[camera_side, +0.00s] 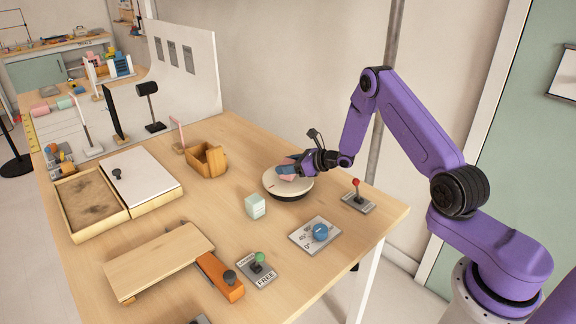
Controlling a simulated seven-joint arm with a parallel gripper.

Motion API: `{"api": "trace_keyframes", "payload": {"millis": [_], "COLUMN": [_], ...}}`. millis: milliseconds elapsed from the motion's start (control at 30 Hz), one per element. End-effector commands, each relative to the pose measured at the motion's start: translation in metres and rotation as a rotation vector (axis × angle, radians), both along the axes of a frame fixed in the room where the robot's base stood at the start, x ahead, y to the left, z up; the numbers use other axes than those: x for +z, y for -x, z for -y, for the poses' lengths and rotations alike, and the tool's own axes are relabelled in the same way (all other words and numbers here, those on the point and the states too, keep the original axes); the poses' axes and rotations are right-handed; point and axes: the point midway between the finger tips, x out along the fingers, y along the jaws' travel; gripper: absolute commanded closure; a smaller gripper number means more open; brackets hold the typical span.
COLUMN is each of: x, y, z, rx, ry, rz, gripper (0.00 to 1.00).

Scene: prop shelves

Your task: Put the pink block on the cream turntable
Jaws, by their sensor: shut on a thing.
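The cream turntable (304,190) is a round disc with a dark base near the table's right back edge. My gripper (286,169) is over the turntable and shut on the pink block (287,160). Only a small part of the block shows, since my fingers hide most of it. I cannot tell whether the block touches the turntable's top or is held just above it.
A pale mint cube (255,206) stands in front of the turntable. A red-knobbed lever (357,196) is to the right, a blue dial (319,232) in front, and a wooden bin (207,161) to the left. A sand tray (92,205) and wooden board (160,262) lie further left.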

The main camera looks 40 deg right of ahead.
Motion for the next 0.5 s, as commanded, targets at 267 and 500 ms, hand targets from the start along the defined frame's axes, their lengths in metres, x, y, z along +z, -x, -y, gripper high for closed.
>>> {"api": "trace_keyframes", "payload": {"millis": [267,500], "x": [-0.0009,-0.0025], "y": [-0.0002,0.0002], "z": [0.0001,0.0001], "rx": [0.000,0.000], "ry": [-0.001,0.000], "rz": [0.002,0.000], "gripper": [0.85,0.22]}}
